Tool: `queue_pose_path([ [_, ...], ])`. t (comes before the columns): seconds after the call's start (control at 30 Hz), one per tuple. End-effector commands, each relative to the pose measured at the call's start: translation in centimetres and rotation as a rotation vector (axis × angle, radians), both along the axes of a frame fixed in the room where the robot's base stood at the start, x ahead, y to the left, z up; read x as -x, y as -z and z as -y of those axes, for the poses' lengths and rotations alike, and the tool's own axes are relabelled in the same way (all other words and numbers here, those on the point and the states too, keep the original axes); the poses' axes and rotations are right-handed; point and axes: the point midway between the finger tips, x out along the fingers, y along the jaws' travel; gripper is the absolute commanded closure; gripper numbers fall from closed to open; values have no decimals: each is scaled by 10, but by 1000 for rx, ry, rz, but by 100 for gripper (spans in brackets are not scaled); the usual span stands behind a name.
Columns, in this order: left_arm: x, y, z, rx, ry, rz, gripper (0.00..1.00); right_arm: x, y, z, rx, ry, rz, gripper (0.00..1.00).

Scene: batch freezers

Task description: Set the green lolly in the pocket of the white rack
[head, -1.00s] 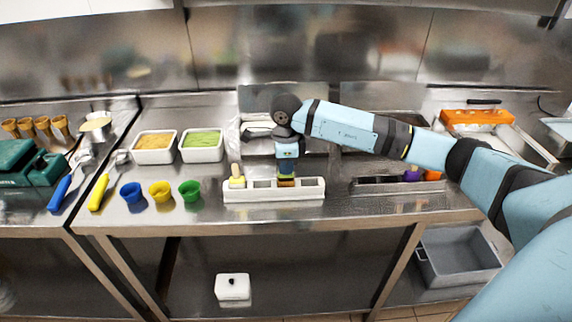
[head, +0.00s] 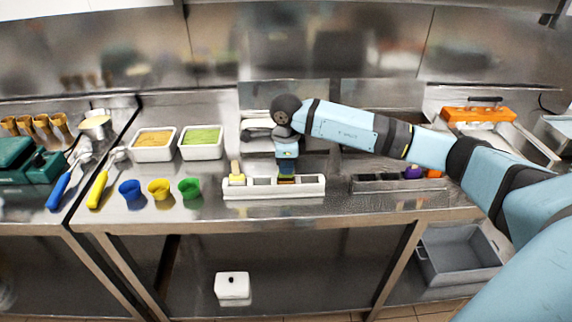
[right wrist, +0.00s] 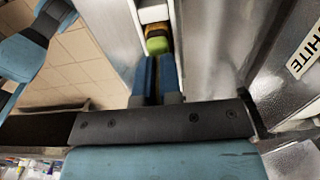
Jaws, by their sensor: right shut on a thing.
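The white rack (head: 312,190) stands near the front of the steel counter, with a row of pockets. A yellow lolly (head: 237,178) stands in its left pocket, stick up. My right gripper (head: 286,172) points down over the middle of the rack and is shut on the green lolly. In the right wrist view the green lolly (right wrist: 157,45) shows just beyond my fingertips (right wrist: 157,92), with a piece of the white rack (right wrist: 152,13) beyond it. How deep the lolly sits in a pocket is hidden. My left gripper is out of view.
A dark rack (head: 372,186) to the right holds a purple lolly (head: 413,172) and an orange one. Blue, yellow and green cups (head: 189,188) stand left of the white rack. Two food tubs (head: 201,155) stand behind the cups.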

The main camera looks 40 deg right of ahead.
Motion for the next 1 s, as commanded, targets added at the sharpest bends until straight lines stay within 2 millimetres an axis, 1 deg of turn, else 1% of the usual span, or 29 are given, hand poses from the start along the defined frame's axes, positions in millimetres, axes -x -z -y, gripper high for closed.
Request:
queue_pose_path([
  [0.37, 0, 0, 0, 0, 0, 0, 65, 0, 0, 0, 0, 0, 0, 100],
  [0.7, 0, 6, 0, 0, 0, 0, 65, 0, 4, 0, 1, 0, 1, 100],
  [1.0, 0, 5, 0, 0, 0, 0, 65, 0, 4, 0, 0, 0, 0, 100],
])
